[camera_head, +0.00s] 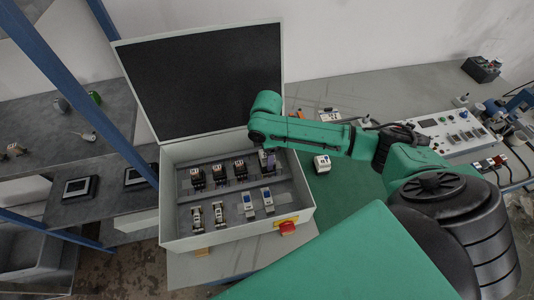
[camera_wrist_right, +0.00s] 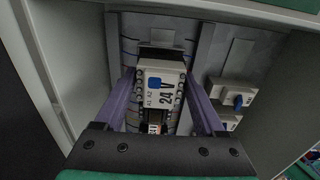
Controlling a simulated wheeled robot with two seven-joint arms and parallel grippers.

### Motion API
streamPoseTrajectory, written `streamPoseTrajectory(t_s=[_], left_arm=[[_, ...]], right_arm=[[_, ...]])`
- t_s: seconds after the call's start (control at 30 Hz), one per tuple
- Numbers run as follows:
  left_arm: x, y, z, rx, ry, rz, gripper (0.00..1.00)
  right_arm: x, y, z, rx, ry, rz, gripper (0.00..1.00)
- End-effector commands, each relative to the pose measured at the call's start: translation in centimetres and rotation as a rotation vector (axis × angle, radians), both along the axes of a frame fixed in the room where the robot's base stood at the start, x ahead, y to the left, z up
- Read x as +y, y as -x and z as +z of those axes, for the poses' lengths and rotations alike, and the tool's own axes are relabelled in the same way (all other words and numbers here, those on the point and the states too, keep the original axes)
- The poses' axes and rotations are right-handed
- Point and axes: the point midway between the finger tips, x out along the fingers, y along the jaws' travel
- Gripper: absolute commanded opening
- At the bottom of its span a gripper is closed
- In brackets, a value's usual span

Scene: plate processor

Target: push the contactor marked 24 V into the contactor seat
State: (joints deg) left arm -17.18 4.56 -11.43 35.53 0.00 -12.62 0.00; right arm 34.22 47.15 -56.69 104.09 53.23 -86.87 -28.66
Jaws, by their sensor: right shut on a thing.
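The contactor marked 24 V (camera_wrist_right: 161,82) is a pale block with a blue button and dark screw terminals. My right gripper (camera_wrist_right: 160,76) has its two purple fingers on either side of it and is shut on it. In the head view my right gripper (camera_head: 266,160) is inside the open cabinet (camera_head: 235,236), at the right end of the upper row. The contactor is mostly hidden there by my wrist. The contactor seat is hidden behind the contactor, so I cannot tell how deep it sits. My left gripper is not in view.
Several dark-and-white devices (camera_head: 220,174) stand in the same row to the left. Several pale devices (camera_head: 248,204) form the lower row. The cabinet walls and raised lid (camera_head: 200,85) bound the space. A white block (camera_head: 322,163) lies on the green mat to the right.

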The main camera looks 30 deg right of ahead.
Motion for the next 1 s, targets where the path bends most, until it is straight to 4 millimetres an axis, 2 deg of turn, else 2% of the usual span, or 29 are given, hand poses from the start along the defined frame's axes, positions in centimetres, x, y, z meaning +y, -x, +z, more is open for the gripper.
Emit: streamPoseTrajectory(t_s=[0.43, 1.0], left_arm=[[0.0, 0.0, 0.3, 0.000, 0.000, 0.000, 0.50], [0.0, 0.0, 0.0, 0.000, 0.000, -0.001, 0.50]], right_arm=[[0.0, 0.0, -0.1, -0.001, 0.000, 0.000, 0.05], [0.0, 0.0, -1.2, -0.001, -0.001, 0.001, 0.05]])
